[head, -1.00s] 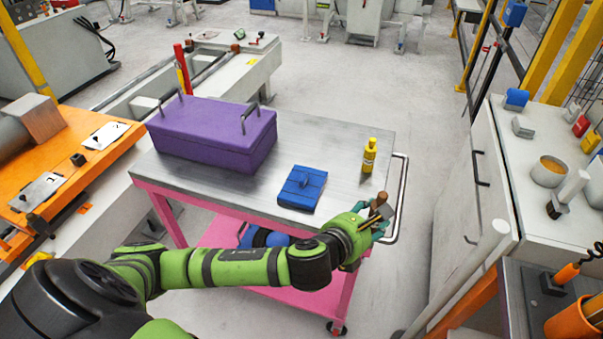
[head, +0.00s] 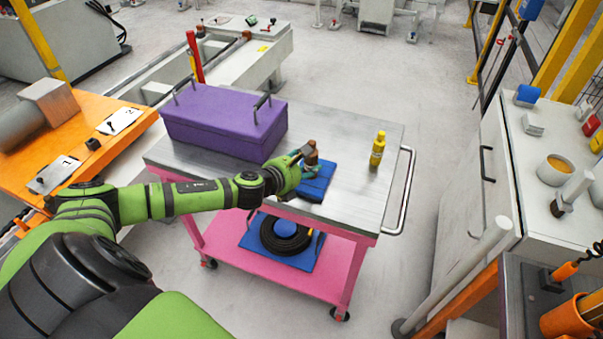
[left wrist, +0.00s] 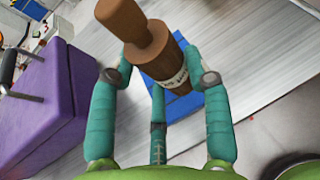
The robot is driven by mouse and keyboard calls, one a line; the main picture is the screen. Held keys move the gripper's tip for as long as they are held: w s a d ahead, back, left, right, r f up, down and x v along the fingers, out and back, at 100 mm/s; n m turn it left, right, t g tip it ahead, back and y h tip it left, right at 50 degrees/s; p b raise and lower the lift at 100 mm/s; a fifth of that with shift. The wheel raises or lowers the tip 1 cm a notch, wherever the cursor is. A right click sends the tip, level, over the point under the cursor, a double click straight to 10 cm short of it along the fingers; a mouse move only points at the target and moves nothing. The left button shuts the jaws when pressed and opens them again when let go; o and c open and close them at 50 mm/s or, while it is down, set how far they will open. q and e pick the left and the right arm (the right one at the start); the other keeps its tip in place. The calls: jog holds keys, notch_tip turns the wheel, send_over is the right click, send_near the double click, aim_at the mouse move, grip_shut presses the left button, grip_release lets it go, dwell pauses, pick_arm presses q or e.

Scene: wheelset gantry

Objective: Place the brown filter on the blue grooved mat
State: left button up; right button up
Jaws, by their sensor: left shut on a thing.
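The brown filter (left wrist: 150,45) has a thick body, a narrower knob end and a pale printed band. My left gripper (head: 300,168) is shut on it, its teal fingers around the body in the left wrist view (left wrist: 160,85). The brown filter also shows in the head view (head: 312,152), above the mat. The blue grooved mat (head: 318,188) lies on the metal cart top, partly hidden by my gripper and the filter. It shows behind the fingers in the left wrist view (left wrist: 186,104). I cannot tell whether the filter touches the mat. My right gripper is not in view.
A purple toolbox (head: 222,122) stands on the cart top (head: 345,150) left of the mat. A yellow bottle (head: 377,150) stands to the right. The pink lower shelf (head: 225,240) holds a coiled black hose (head: 285,234). The cart top between mat and bottle is clear.

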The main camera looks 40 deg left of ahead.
pick_arm(q)
jog(key=shift+a+f, duration=0.5)
jog(key=shift+f, duration=1.9)
jog(key=shift+s+f, duration=0.1)
jog(key=shift+f, duration=0.05)
jog(key=o, duration=1.1)
jog(key=shift+o, duration=0.2)
